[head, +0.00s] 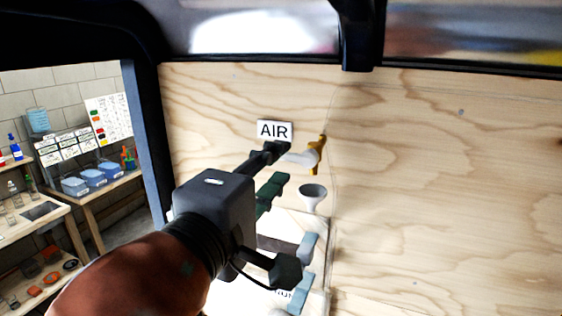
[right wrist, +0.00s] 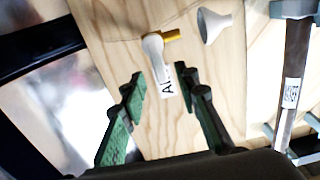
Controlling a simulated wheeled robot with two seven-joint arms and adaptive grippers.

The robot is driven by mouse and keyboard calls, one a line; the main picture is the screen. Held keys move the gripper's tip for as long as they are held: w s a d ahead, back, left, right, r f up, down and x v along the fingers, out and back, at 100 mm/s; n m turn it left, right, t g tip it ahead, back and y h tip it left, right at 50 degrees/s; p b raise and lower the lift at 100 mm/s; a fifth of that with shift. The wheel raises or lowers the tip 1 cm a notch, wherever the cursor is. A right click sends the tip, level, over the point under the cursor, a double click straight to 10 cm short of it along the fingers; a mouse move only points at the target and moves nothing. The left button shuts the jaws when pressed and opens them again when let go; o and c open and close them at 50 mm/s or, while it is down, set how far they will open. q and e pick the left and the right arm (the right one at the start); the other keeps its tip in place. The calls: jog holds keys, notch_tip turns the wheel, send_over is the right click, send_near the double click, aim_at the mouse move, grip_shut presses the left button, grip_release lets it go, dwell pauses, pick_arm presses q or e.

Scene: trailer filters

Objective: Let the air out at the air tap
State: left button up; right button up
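The air tap has a yellow body (head: 317,155) and a white lever (head: 299,157) that points left from it, on the plywood wall just below and right of the white AIR sign (head: 274,131). My right gripper (head: 279,164) is in front of the wall with its fingers pointing at the tap. In the right wrist view its two green fingers (right wrist: 160,76) are apart. The white lever (right wrist: 154,50) and yellow body (right wrist: 170,36) show beyond the fingertips, roughly between them. Nothing is held, and contact with the lever cannot be made out. My left gripper is out of view.
A pale funnel (head: 313,192) is on the wall just below the tap. A dark cylinder (head: 285,245) with grey-blue fittings (head: 306,248) is lower down, partly hidden by my gripper. Workbenches with blue bins (head: 93,177) stand at the left. The wall at right is bare.

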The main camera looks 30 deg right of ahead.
jog(key=v, duration=1)
